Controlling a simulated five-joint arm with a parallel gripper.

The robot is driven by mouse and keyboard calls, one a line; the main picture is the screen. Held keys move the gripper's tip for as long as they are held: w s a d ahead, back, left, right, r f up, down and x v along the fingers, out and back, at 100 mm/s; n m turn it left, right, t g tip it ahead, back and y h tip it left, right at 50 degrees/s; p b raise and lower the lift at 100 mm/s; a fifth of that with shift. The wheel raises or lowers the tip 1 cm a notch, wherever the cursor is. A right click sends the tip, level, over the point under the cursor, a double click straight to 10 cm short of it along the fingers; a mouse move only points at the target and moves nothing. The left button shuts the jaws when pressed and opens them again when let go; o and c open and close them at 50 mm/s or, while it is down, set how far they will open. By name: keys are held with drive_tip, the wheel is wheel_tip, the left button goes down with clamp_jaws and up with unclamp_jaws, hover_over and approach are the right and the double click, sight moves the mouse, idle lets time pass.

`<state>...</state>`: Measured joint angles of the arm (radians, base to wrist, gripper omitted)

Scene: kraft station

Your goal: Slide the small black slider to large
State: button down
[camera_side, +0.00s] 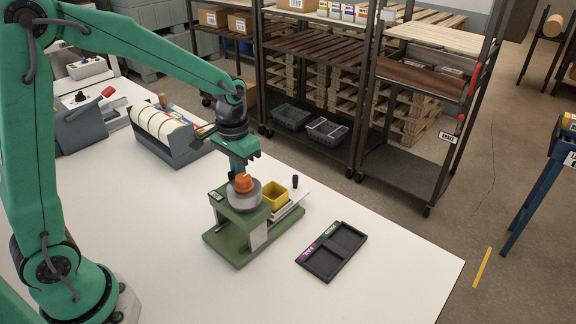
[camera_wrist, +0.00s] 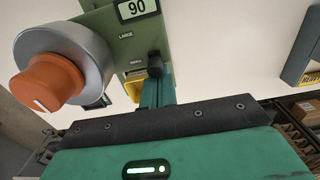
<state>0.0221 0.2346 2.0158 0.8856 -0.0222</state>
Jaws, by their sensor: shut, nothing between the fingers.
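The green scale-like device (camera_side: 240,225) stands on the white table, with a grey dial and orange knob (camera_side: 243,182) on it. In the wrist view the orange knob (camera_wrist: 48,82) is at the left. A plate marked 90 (camera_wrist: 138,9) is at the top, with the words LARGE and SMALL below it. The small black slider (camera_wrist: 155,63) shows beside the word SMALL. My gripper (camera_wrist: 157,84) is shut and empty, its fingertips right at the slider; contact cannot be told. In the side view my gripper (camera_side: 240,165) is just behind the knob and the slider is hidden.
A yellow bin (camera_side: 273,196) sits behind the device. A black two-part tray (camera_side: 332,251) lies to its right. A grey rack with rolls (camera_side: 165,130) stands behind left. The table front right is clear.

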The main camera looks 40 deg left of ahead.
drive_tip(key=shift+w, duration=0.35)
idle(0.7)
drive_tip(key=shift+r, duration=0.1)
wheel_tip(320, 180, up, 7)
idle(1.1)
idle(0.4)
drive_tip(key=s+r+t, duration=0.2)
drive_tip(key=s+r, duration=0.1)
drive_tip(key=s, duration=0.5)
drive_tip(key=s+r+t, duration=0.3)
drive_tip(key=s, duration=0.4)
drive_tip(key=shift+s+a, duration=0.35)
drive_tip(key=shift+a, duration=0.05)
drive_tip(key=c, duration=2.1)
unclamp_jaws()
drive_tip(key=shift+s+f+t, duration=0.25)
drive_tip(key=shift+s+t, duration=0.05)
drive_tip(key=shift+s, duration=0.55)
